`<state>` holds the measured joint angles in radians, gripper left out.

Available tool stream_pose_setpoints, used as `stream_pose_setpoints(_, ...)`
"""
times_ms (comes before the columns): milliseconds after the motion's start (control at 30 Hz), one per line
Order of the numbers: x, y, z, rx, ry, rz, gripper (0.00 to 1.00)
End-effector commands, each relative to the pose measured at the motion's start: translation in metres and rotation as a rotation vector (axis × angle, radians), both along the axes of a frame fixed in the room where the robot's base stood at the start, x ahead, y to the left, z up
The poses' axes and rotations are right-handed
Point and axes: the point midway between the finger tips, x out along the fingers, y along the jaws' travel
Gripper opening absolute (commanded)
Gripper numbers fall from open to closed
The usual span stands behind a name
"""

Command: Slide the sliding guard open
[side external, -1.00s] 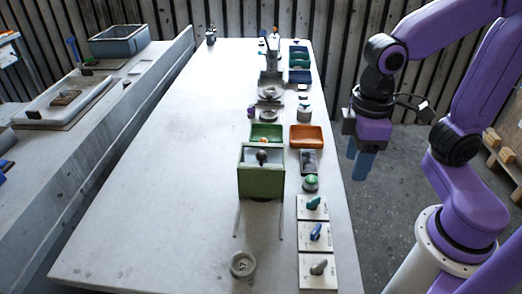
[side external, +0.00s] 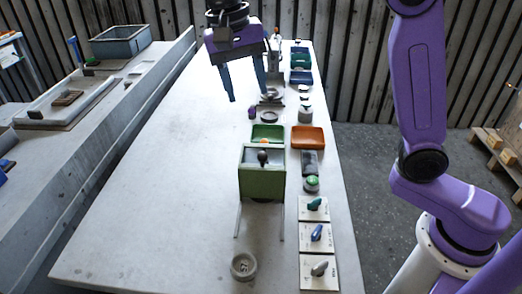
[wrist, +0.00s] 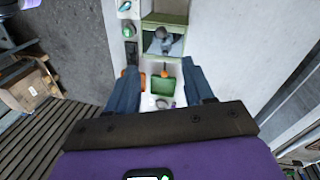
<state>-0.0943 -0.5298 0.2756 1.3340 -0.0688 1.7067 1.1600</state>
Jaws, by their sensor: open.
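The green blower housing (side external: 262,184) stands on the table in the side external view. Its top carries a grey plate, which looks like the sliding guard (side external: 250,157), with a dark round knob (side external: 263,158) on it. In the wrist view the housing (wrist: 150,22) is near the top centre, with the knob (wrist: 162,33) over the grey plate. My gripper (side external: 250,94) is open and empty, with blue fingers pointing down. It hangs above the table, behind and higher than the housing, touching nothing that I can see. In the wrist view its fingers (wrist: 162,85) frame a green tray.
A green tray (side external: 267,130) adjoins the housing's far side, and an orange tray (side external: 307,137) is to its right. Several knob panels (side external: 317,236) line the right edge. A round grey cup (side external: 243,266) stands in front. The table's left side is clear.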

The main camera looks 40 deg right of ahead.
Motion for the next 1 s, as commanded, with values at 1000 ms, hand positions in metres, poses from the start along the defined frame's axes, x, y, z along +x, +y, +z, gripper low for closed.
stream_pose_setpoints(1000, -0.009, -0.021, -0.126, -0.011, 0.002, -0.049, 0.52)
